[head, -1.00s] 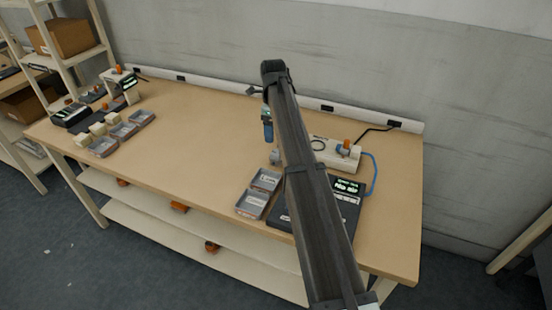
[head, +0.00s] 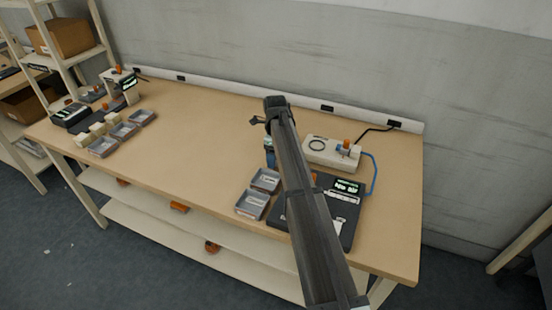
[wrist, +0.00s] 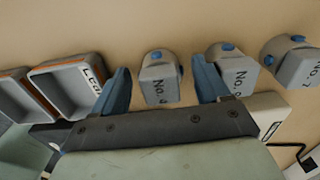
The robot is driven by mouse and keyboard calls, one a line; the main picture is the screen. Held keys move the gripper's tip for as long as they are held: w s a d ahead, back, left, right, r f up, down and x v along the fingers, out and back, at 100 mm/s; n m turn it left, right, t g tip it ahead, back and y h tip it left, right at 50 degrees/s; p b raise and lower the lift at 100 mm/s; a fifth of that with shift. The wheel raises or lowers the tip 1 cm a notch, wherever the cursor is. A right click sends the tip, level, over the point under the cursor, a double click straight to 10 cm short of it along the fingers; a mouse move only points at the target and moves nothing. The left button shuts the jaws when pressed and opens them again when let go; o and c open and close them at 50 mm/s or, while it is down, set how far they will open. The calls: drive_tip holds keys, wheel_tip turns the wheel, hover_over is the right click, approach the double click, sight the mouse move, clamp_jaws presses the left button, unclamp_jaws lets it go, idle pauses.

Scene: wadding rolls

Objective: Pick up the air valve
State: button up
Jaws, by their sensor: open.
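Several grey rounded parts with blue knobs and number labels stand in a row in the wrist view. I take them to be air valves, but no label says so. The middle-left one (wrist: 160,85) sits between the two blue fingers of my gripper (wrist: 160,63). A second one (wrist: 232,72) is just right of the right finger, and a third (wrist: 293,62) is farther right. My gripper is open, and I cannot tell whether a finger touches anything. In the head view my arm mostly hides my gripper (head: 269,153) and the parts.
Grey trays, one labelled "Leak..." (wrist: 66,92), lie just left of the left finger. In the head view a white device (head: 325,152) with a blue hose and a black unit with a green display (head: 349,187) stand right of my arm. The table's middle (head: 200,140) is clear.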

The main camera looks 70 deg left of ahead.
drive_tip(key=shift+c, duration=0.2)
drive_tip(key=c, duration=1.2)
